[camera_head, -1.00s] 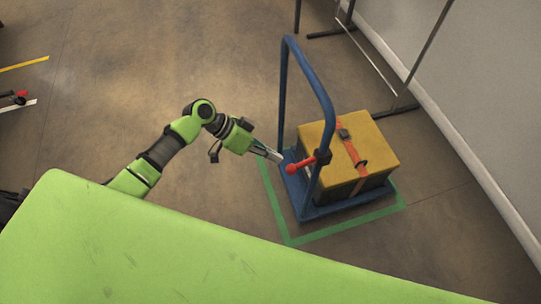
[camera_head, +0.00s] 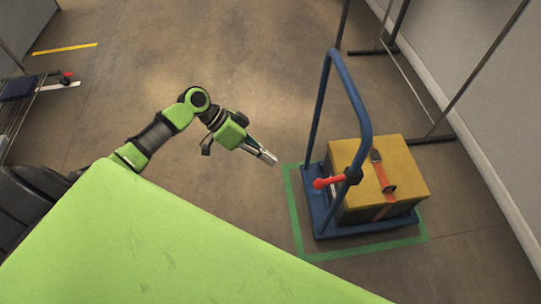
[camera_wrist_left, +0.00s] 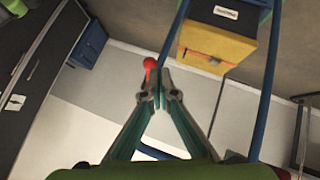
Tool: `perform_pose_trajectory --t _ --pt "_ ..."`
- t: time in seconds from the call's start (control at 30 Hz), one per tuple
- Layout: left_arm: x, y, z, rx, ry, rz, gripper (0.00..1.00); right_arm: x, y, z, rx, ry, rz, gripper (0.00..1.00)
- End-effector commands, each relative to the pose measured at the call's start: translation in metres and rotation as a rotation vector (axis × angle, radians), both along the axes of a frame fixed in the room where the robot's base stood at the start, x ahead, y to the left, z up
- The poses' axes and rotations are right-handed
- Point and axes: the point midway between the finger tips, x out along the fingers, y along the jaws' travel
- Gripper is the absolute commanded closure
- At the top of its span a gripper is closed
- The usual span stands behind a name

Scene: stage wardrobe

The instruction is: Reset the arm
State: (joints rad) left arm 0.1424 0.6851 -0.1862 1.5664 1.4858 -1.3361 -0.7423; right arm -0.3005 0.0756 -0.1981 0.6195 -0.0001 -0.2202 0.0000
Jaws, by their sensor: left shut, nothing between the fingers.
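My left arm comes in from the left in the head view. Its gripper (camera_head: 268,157) is shut and empty, above the floor to the left of a blue platform trolley (camera_head: 327,231). There is a gap between its fingertips and the red-tipped lever (camera_head: 330,182) on the trolley's handle frame. In the left wrist view the shut fingertips (camera_wrist_left: 160,98) show in the middle, and the red knob (camera_wrist_left: 150,63) appears just beyond them. My right gripper is not in view.
A yellow-lidded box (camera_head: 405,165) with an orange strap stands on the trolley. Green floor tape (camera_head: 297,215) surrounds the trolley. Metal stand legs (camera_head: 436,138) are near the right wall. A cart (camera_head: 20,95) stands at far left. Open floor lies beyond the arm.

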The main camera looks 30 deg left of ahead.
Motion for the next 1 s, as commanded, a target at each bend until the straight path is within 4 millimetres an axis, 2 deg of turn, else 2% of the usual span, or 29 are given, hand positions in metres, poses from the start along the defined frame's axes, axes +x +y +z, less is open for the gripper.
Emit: perform_pose_trajectory --t 0.27,0.37,0.47,0.57,0.6,0.67,0.7,0.77,0.8,0.87,0.9,0.97,1.0 --pt "0.000 0.000 -0.001 0.000 0.001 0.002 1.00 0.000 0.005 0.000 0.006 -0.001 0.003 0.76" --pt "0.001 0.003 -0.015 0.013 0.019 0.036 1.00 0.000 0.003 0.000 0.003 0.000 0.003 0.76" --pt "0.002 0.014 -0.055 0.057 0.064 0.137 1.00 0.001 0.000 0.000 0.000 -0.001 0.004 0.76" --pt "-0.006 0.032 -0.120 0.137 0.132 0.287 1.00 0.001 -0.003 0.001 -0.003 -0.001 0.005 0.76" --pt "-0.013 0.041 -0.149 0.178 0.159 0.350 1.00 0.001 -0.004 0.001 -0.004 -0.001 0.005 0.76" --pt "-0.030 0.053 -0.191 0.240 0.197 0.435 1.00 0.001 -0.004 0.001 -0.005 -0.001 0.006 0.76" --pt "-0.043 0.061 -0.218 0.284 0.219 0.485 1.00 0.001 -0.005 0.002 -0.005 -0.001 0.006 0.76" --pt "-0.068 0.070 -0.256 0.350 0.250 0.550 1.00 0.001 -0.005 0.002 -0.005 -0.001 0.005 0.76" --pt "-0.088 0.075 -0.280 0.394 0.266 0.585 1.00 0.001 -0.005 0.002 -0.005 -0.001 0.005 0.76" --pt "-0.120 0.081 -0.313 0.461 0.287 0.627 1.00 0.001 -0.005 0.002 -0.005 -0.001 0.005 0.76" --pt "-0.144 0.082 -0.333 0.502 0.298 0.648 1.00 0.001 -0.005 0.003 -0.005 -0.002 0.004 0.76" --pt "-0.182 0.082 -0.360 0.561 0.310 0.667 1.00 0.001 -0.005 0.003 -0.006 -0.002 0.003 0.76" --pt "-0.208 0.079 -0.376 0.597 0.315 0.673 1.00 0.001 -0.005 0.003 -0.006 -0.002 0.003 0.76"
